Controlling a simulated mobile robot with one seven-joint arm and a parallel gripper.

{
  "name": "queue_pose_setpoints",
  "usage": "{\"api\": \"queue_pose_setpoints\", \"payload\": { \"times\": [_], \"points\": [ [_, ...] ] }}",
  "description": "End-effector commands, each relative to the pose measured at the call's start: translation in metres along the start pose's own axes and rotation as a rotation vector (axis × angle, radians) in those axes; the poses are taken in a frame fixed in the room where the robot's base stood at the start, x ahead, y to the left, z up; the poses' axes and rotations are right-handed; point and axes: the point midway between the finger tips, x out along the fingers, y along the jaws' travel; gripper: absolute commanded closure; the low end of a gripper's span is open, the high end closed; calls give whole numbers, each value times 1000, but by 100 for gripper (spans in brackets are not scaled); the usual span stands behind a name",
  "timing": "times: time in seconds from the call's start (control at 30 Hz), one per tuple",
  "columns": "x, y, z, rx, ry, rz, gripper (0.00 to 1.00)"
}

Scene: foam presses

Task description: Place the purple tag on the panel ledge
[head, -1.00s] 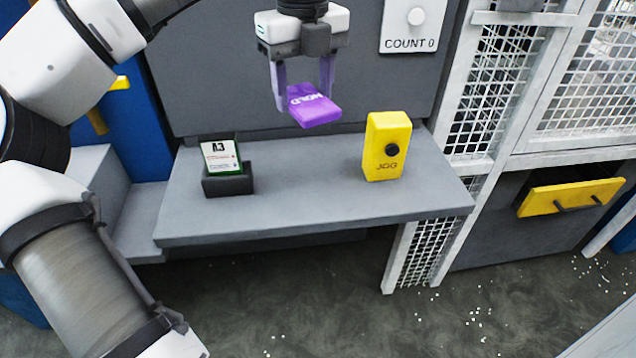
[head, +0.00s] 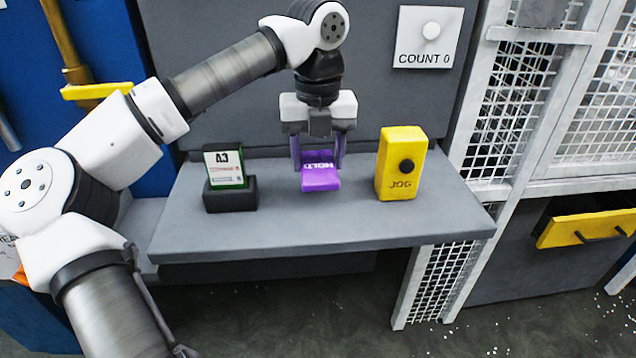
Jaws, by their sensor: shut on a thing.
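The purple tag (head: 321,179), with white lettering that reads like "HOLD", is between the fingers of my gripper (head: 318,160). My gripper points down and is shut on the tag. The tag is at the middle of the grey panel ledge (head: 330,226), low over it or touching it; I cannot tell which. It lies nearly flat, with its front edge toward me.
On the ledge, a dark holder (head: 229,195) with a green-edged A3 card (head: 223,165) stands left of the tag. A yellow JOG box (head: 402,165) stands close on the right. The ledge's front strip is clear. A COUNT 0 plate (head: 428,38) is on the panel behind.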

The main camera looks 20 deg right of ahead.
Motion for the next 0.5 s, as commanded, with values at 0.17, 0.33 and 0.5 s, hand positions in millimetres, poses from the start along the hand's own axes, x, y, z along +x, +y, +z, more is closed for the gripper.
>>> {"api": "queue_pose_setpoints", "payload": {
  "times": [0.17, 0.33, 0.5],
  "points": [
    [17, 0, 0, -2, 0, -1, 69],
    [33, 0, 0, 0, 2, -1, 69],
    [58, 0, 0, -1, 1, -1, 69]
  ]
}}
